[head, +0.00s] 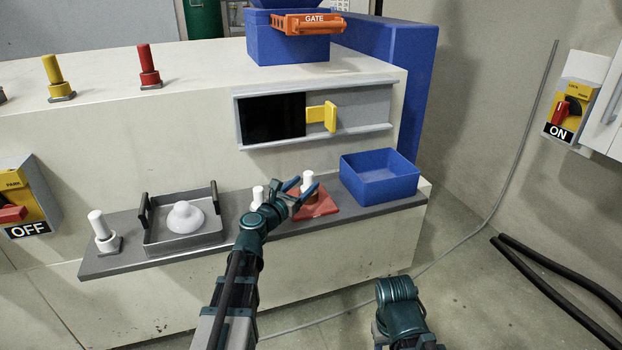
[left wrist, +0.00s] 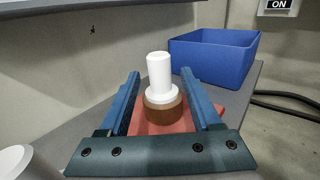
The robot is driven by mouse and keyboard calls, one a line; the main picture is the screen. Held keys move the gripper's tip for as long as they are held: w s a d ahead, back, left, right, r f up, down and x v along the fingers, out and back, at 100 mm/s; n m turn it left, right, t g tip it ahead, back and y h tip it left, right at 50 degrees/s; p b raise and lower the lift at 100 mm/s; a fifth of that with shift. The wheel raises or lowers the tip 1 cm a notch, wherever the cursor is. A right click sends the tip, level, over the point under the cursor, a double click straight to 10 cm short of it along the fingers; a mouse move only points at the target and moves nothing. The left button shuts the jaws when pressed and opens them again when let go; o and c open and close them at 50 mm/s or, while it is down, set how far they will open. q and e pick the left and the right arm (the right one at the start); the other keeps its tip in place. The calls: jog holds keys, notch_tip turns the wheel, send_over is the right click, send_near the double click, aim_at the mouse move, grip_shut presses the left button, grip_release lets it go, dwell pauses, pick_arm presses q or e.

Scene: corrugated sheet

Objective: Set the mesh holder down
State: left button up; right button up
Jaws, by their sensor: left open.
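The mesh holder appears to be the white upright post (head: 308,181) on a round brown base; I cannot make out any mesh. It stands upright on a red square pad (head: 322,207) on the grey shelf. In the left wrist view the white post (left wrist: 159,75) and brown base (left wrist: 161,112) rest over the red pad (left wrist: 222,121). My left gripper (head: 297,186) is open, with a blue finger on each side of the holder. In the left wrist view a gap shows between the fingers (left wrist: 161,74) and the post. My right gripper is out of view; only part of that arm shows.
A blue bin (head: 380,188) stands right of the pad. Another white post (head: 257,196) is just left of my gripper. Further left are a grey tray (head: 165,243) with black handles and a white cone (head: 185,218), and a white post (head: 98,225). The machine face rises behind.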

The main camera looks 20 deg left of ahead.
pick_arm(q)
jog(key=v, duration=0.6)
jog(key=shift+s, duration=0.15)
jog(key=shift+d+r, duration=0.15)
jog(key=shift+d, duration=0.25)
jog(key=s+d+m+g+h+p, duration=0.2)
jog(key=s+d+m+g+p, duration=0.35)
jog(key=d+m, duration=0.45)
jog(key=s+d+m+g+h+p, duration=0.1)
jog(key=s+d+m+g+p, duration=0.35)
jog(key=d+m+p, duration=0.4)
jog(key=s+r+m+g+y+p, duration=0.1)
jog(key=s+m+g+y+p, duration=0.6)
jog(key=s+m, duration=0.8)
jog(key=m+y+p, duration=0.2)
jog(key=m, duration=0.1)
jog(key=shift+s+r+g+p, duration=0.2)
jog(key=shift+r+g+p, duration=0.1)
jog(key=shift+g+p, duration=0.1)
